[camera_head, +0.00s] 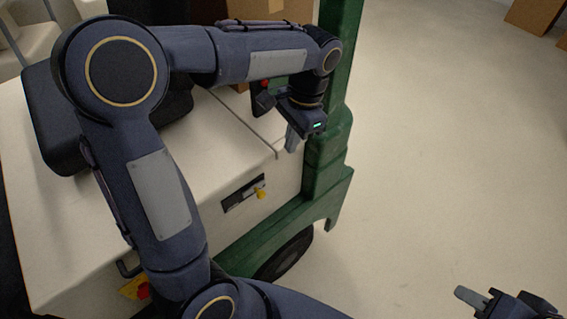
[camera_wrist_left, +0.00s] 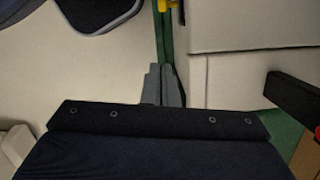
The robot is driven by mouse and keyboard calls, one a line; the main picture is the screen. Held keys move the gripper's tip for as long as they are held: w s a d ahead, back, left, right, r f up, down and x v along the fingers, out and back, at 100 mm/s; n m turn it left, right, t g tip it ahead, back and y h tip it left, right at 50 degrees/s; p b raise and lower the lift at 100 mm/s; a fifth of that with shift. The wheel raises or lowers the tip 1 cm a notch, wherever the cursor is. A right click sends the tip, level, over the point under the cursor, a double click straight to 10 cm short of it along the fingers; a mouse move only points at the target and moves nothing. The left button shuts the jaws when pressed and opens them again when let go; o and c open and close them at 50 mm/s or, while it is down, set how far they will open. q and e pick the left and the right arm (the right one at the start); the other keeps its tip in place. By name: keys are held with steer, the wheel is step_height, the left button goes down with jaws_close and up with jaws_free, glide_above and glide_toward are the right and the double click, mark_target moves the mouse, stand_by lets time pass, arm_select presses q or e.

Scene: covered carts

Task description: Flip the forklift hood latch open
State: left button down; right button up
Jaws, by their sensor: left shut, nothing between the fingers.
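The forklift's white hood (camera_head: 225,165) fills the left middle of the head view. A small yellow latch (camera_head: 261,193) sits at a dark slot (camera_head: 238,197) on its side face, below the hood's edge. The latch also shows at the top edge of the left wrist view (camera_wrist_left: 168,4), mostly cut off. My left gripper (camera_head: 291,142) is shut and empty, pointing down near the hood's corner, apart from the latch and above it in the picture. Its fingers are together in the left wrist view (camera_wrist_left: 164,86). My right gripper (camera_head: 473,298) is partly in view at the bottom right, away from the forklift.
A green post (camera_head: 338,70) and green frame (camera_head: 262,233) border the hood, with a black wheel (camera_head: 287,256) below. A black seat (camera_head: 50,130) stands at left. Cardboard boxes (camera_head: 538,17) are at the back. The floor at right is clear.

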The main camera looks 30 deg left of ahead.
arm_select(q)
steer(key=shift+s, duration=0.2)
glide_toward(258, 192)
steer(key=w+d+f, duration=0.3)
steer(key=w+f, duration=0.1)
steer(key=f, duration=0.1)
steer(key=s, duration=0.1)
steer(key=s+a+f, duration=0.2)
steer(key=shift+s, duration=0.25)
steer(key=shift+s+a, duration=0.25)
steer(key=shift+s, duration=0.4)
steer(key=shift+s+a, duration=0.25)
steer(key=shift+s, duration=0.4)
steer(key=shift+s+a, duration=0.25)
steer(key=shift+s, duration=0.4)
